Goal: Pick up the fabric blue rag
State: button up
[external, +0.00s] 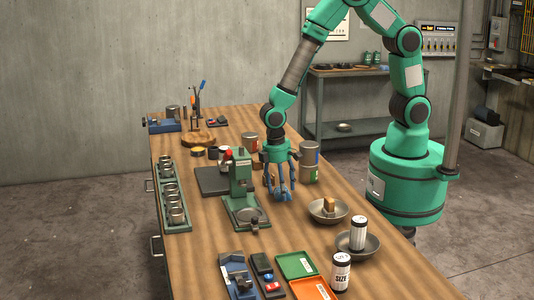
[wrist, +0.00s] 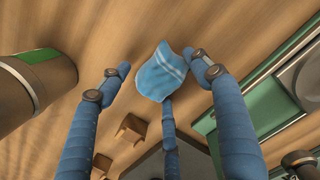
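The blue fabric rag (wrist: 160,74) lies crumpled on the wooden table in the wrist view, with pale stripes near its upper right side. My gripper (wrist: 160,80) has blue segmented fingers spread apart around it. One fingertip is left of the rag with a gap. One is close at its right edge, and one is just below it; I cannot tell whether these two touch it. In the external view my gripper (external: 280,190) points down over the table, and its blue fingers make the rag hard to pick out.
A green press (external: 241,195) stands close left of my gripper, and metal cans (external: 308,163) stand close right. Small brown blocks (wrist: 130,130) lie near the fingers. A bowl with a block (external: 327,216) and another bowl (external: 371,243) with a white-labelled can are nearer the front.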

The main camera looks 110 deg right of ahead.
jog(key=c, duration=0.8)
jog(key=shift+r, duration=0.85)
notch_tip(320, 180, up, 2)
jog(key=shift+r+p, duration=0.15)
jog(key=shift+p, duration=0.2)
jog(key=s, duration=1)
jog(key=s+r+p, duration=0.1)
jog(key=s, duration=0.5)
jog(key=shift+a, duration=0.15)
jog(key=shift+c, duration=0.2)
